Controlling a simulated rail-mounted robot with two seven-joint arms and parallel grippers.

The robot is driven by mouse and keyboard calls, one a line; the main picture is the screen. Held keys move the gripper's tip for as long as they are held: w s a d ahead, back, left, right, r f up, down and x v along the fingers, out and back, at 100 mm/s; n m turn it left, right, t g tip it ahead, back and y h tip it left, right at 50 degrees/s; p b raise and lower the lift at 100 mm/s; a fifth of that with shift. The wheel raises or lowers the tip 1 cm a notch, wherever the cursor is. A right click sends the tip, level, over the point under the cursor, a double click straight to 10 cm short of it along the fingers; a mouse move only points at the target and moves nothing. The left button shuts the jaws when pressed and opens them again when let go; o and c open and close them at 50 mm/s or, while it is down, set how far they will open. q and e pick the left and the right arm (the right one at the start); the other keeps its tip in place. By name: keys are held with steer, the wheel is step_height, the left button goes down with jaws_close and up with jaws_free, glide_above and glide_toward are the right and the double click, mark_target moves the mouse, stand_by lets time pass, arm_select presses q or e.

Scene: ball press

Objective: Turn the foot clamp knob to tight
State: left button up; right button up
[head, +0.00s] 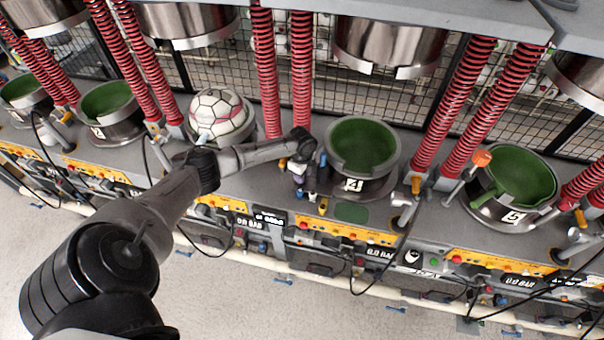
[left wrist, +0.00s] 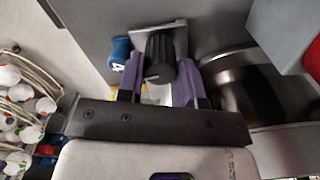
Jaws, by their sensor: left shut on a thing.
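The black ribbed knob (left wrist: 159,57) sits on a grey metal bracket (left wrist: 176,30) in the left wrist view. My left gripper (left wrist: 157,82) has its purple fingers on either side of the knob and is shut on it. In the head view my left gripper (head: 299,178) reaches down to the bench beside the green-lined mould marked 4 (head: 363,150). The knob itself is hidden there by my gripper and wrist. The pointer or marking of the knob is not readable. My right gripper is not in view.
A white ball (head: 219,112) sits in the mould to the left. Red springs (head: 302,70) and steel press heads (head: 388,42) stand behind and above. A mould marked 5 (head: 513,178) is at right. Yellow control panels (head: 345,232) and hanging black cables line the bench front.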

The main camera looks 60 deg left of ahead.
arm_select(q)
steer(key=shift+r, duration=0.1)
steer(key=o, duration=0.9)
step_height(320, 180, up, 14)
steer(key=shift+f+b, duration=0.15)
steer(key=shift+b, duration=0.35)
